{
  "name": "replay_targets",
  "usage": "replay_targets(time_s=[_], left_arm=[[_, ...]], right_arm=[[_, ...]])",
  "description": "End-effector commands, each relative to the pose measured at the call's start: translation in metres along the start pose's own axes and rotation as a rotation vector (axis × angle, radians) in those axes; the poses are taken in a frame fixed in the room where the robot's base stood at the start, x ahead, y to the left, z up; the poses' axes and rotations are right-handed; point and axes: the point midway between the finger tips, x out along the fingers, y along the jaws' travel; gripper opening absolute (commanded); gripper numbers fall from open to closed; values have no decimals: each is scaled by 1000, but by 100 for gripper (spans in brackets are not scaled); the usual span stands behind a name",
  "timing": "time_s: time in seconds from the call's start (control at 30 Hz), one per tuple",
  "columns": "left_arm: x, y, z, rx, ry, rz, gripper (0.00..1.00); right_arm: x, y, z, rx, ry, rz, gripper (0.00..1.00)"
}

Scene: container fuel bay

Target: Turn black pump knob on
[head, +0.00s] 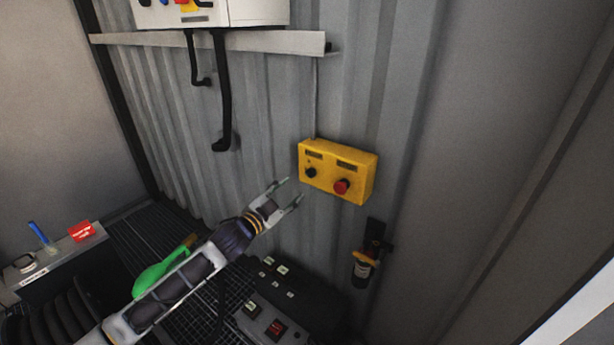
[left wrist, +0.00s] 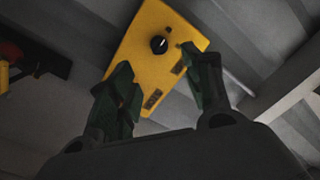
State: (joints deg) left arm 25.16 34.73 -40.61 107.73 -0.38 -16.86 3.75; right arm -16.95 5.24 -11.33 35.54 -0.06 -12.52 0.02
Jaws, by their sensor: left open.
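A yellow control box (head: 338,172) is mounted on the corrugated wall. It carries a black knob (head: 311,172) on its left and a red button (head: 341,187) on its right. My left gripper (head: 294,190) is open and empty, just left of and a little below the box, apart from it. In the left wrist view the yellow box (left wrist: 150,75) shows beyond my open left fingers (left wrist: 165,85), with the black knob (left wrist: 158,45) past the gap between them. The red button is not seen there. My right gripper is not in view.
A bottle-like object in a black holder (head: 364,268) hangs on the wall below the box. A white unit (head: 245,12) and a ledge (head: 230,42) with black hoses are above left. Dark boxes with labels (head: 265,310) stand low down. A cable runs up from the yellow box.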

Motion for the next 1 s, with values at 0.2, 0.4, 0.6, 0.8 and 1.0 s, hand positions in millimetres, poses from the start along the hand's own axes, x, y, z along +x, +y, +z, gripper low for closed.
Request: replay_targets(time_s=[0.2, 0.4, 0.6, 0.8, 1.0], left_arm=[[22, -1, -1, 1, 0, -1, 50], [40, -1, -1, 0, 1, -1, 50], [58, 0, -1, 0, 0, 0, 50], [75, -1, -1, 0, 0, -1, 50], [91, 0, 0, 0, 0, -1, 50]], right_arm=[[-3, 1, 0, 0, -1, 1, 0], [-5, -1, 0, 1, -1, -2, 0], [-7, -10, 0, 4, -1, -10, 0], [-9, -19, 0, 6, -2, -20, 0], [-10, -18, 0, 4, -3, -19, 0]])
